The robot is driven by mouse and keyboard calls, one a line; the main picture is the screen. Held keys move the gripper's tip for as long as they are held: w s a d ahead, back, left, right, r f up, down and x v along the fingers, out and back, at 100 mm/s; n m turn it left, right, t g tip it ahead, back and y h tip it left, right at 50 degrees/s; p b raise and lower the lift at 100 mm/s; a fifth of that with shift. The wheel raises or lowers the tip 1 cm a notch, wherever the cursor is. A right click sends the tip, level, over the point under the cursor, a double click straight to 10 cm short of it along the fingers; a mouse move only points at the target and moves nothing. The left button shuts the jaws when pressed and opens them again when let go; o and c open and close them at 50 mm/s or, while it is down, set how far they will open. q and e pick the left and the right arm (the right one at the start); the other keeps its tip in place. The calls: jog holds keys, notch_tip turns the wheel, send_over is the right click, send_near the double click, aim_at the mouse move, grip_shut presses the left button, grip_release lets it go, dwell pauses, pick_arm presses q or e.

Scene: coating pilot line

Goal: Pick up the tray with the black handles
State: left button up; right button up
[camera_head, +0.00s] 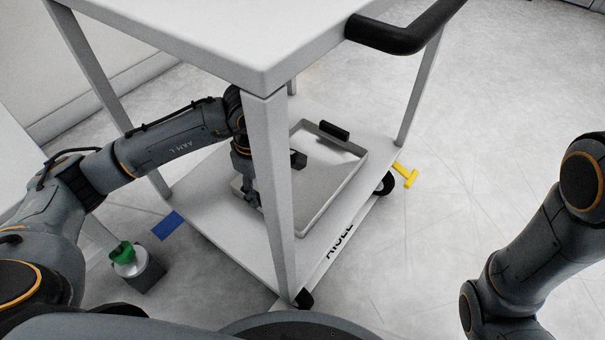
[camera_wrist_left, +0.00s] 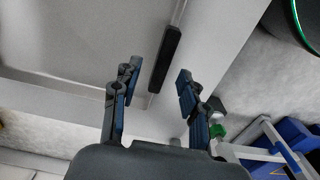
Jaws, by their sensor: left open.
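The pale shallow tray (camera_head: 336,185) lies on the lower shelf of a white cart, partly hidden behind the cart's front post. One black handle (camera_head: 334,130) shows on its far edge. In the left wrist view, a black handle (camera_wrist_left: 166,58) runs along the tray rim (camera_wrist_left: 60,82). My left gripper (camera_wrist_left: 156,77) is open and empty, with one finger on each side of the handle's lower end in that view. In the head view my left gripper (camera_head: 250,197) is at the tray's near left side, partly behind the post. My right forearm shows, but its gripper does not.
The cart's upper shelf (camera_head: 230,35) hangs over the tray, and its front post (camera_head: 276,190) stands close beside my left gripper. A black push handle (camera_head: 400,35) sticks out at the top right.

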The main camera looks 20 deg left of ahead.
pick_arm(q)
notch_tip(320, 180, down, 5)
jog(key=b, duration=0.4)
jog(key=shift+s+d+f, duration=0.1)
jog(key=shift+s, duration=0.05)
jog(key=shift+c, duration=0.3)
grip_shut()
